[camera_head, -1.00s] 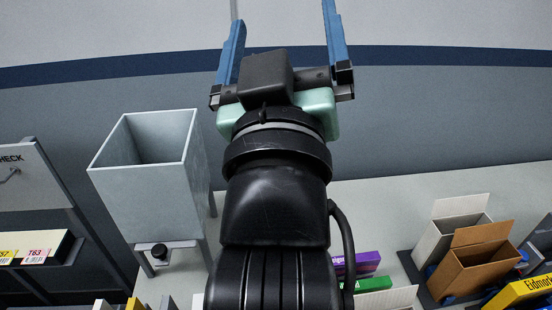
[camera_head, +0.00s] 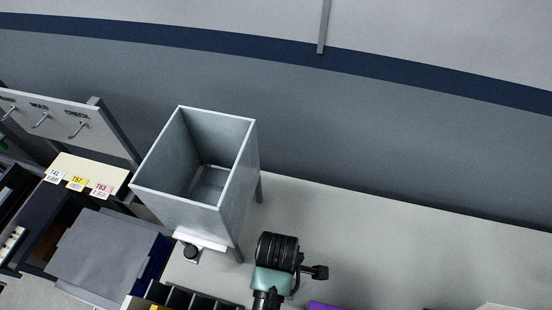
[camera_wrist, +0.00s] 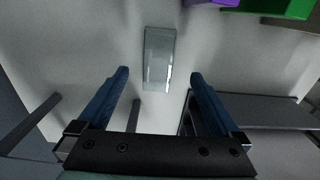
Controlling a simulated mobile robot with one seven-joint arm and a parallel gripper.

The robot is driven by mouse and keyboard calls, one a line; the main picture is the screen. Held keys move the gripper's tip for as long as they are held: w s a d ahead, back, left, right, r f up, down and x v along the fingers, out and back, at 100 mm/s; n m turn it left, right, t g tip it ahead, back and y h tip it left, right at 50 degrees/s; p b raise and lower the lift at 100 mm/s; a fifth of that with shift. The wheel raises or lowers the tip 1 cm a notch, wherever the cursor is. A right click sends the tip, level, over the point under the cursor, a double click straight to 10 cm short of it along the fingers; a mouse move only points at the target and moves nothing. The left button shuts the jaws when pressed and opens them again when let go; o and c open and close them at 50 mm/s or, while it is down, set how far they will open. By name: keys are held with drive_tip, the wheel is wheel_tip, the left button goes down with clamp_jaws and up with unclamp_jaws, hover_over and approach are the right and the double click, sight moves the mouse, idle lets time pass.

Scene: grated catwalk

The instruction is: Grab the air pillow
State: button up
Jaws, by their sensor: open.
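A pale, translucent, glossy rectangle, apparently the air pillow (camera_wrist: 159,59), lies on the light grey surface in the wrist view. My gripper (camera_wrist: 160,73) is open and empty, with one blue finger on each side. In that view the pillow is just past the fingertips and roughly centred between them, its lower end near the gap. The height between fingers and pillow is hard to tell. In the head view my wrist is at bottom centre; the fingers are not visible there, and I cannot make out the pillow.
An open grey hopper (camera_head: 232,195) on legs stands left of my wrist, with a black knob (camera_head: 191,253) low on its front. Purple (camera_wrist: 208,2) and green (camera_wrist: 262,8) boxes sit at the upper right in the wrist view. Bare counter (camera_head: 400,240) lies right of the hopper.

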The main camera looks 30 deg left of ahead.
drive_tip(key=shift+w+f+p, duration=0.1)
drive_tip(key=shift+f+p, duration=0.5)
drive_tip(key=shift+f, duration=2.95)
drive_tip(key=shift+c, duration=0.2)
drive_tip(key=c, duration=1.3)
drive_tip(key=shift+r, duration=0.1)
